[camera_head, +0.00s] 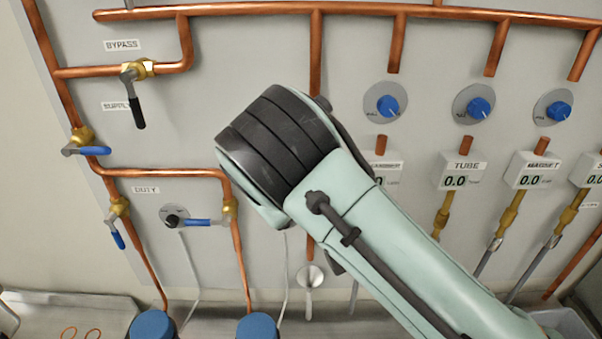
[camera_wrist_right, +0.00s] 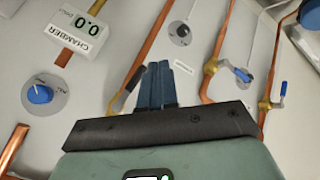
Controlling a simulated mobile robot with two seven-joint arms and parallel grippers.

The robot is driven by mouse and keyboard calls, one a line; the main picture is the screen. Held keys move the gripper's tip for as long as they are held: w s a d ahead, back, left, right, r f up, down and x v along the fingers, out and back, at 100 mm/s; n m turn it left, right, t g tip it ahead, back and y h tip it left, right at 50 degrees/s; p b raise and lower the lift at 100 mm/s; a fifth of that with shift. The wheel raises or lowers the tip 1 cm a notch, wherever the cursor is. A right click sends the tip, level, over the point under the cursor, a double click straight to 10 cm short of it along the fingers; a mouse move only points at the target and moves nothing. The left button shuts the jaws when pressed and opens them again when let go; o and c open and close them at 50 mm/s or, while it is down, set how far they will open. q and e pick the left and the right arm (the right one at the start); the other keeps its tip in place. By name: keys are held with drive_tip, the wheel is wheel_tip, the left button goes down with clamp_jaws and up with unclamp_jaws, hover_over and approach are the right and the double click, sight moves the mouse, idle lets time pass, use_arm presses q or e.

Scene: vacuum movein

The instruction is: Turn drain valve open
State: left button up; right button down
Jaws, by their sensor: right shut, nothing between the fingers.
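In the right wrist view, a valve with a dark lever and a yellowish part (camera_wrist_right: 121,102) sits on a copper pipe (camera_wrist_right: 151,44), just left of my fingers. Its label is not readable, so I cannot tell if it is the drain valve. My right gripper (camera_wrist_right: 160,70) is shut and empty, its dark blue fingers together beside this valve. I cannot tell whether they touch it. In the head view my right arm covers the middle of the panel and hides the gripper and this valve. My left gripper is not in view.
Valves with blue levers (camera_head: 84,143) and a black-levered valve (camera_head: 134,89) are on the left pipes. Blue knobs (camera_head: 387,105) and small displays (camera_head: 461,176) are on the right. A grey disc with a lever (camera_head: 311,277) is below my arm. Blue cylinders (camera_head: 152,325) stand low.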

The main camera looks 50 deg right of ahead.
drive_tip(key=w+a+n+g+h, duration=0.2)
drive_tip(key=a+h, duration=0.8)
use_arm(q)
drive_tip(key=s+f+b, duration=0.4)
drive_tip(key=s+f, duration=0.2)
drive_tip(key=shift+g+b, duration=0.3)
use_arm(e)
drive_tip(key=w+d+f, duration=0.1)
drive_tip(key=w+d, duration=0.1)
drive_tip(key=d, duration=1.2)
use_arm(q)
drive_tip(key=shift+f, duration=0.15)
use_arm(e)
drive_tip(key=shift+w+d, duration=0.15)
drive_tip(key=shift+d, duration=0.05)
